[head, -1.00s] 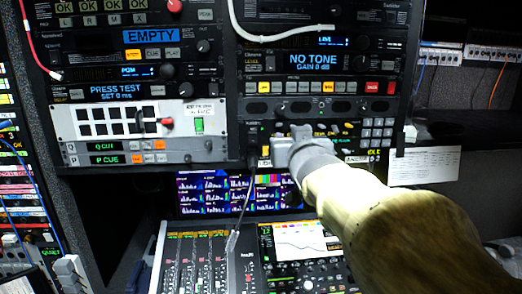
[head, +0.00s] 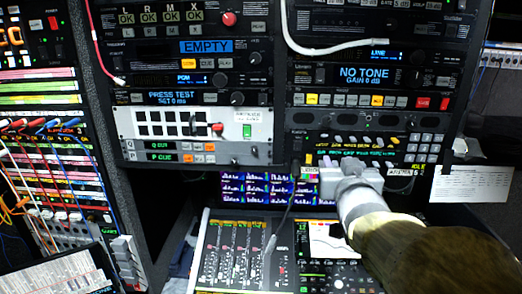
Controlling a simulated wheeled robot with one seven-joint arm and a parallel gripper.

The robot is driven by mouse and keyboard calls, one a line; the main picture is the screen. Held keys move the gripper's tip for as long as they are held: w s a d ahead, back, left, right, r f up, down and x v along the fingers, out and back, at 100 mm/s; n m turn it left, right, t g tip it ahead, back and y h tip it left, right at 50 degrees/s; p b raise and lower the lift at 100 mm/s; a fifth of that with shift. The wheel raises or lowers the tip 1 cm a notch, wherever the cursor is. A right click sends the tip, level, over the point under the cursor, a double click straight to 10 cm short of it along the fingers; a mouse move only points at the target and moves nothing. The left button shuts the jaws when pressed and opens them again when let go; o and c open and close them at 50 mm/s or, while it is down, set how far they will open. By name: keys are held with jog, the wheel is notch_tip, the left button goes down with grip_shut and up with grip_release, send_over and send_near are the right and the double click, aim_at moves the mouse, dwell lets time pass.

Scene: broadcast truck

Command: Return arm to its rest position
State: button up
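My gripper (head: 340,163) is at the end of my arm, which comes in from the lower right. It is in front of the lower right rack panel (head: 365,145), the one with small displays and a keypad. Its fingers are small and seen partly from behind, and I cannot tell whether they are apart or touching. I see no object clearly held in it. A thin dark cable hangs beside it at the left. My arm hides part of the right side of the mixing console.
A mixing console (head: 238,247) and a screen (head: 262,190) lie below the rack. A patch bay (head: 50,170) with coloured cables stands at the left, with a printed sheet (head: 70,278) below it. A white cable (head: 330,48) loops across the upper rack. A paper (head: 470,184) hangs at the right.

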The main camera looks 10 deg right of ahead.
dwell(0.3)
jog(key=a+f+n+g+y+b, duration=0.1)
jog(key=a+f+g+b, duration=0.2)
jog(key=f, duration=0.8)
jog(key=a+f+g+y+b, duration=0.2)
jog(key=f+g+b, duration=0.1)
jog(key=f, duration=0.7)
jog(key=s+a+f+n+g+y+b, duration=0.1)
jog(key=s+a+f+g, duration=0.3)
jog(key=f, duration=0.5)
jog(key=s+a+f+n+g+b, duration=0.1)
jog(key=s+a+f+g+b, duration=0.3)
jog(key=s+f, duration=0.3)
notch_tip(320, 180, down, 3)
jog(key=shift+a+f+y, duration=0.15)
jog(key=shift+y, duration=0.25)
jog(key=shift+w, duration=0.1)
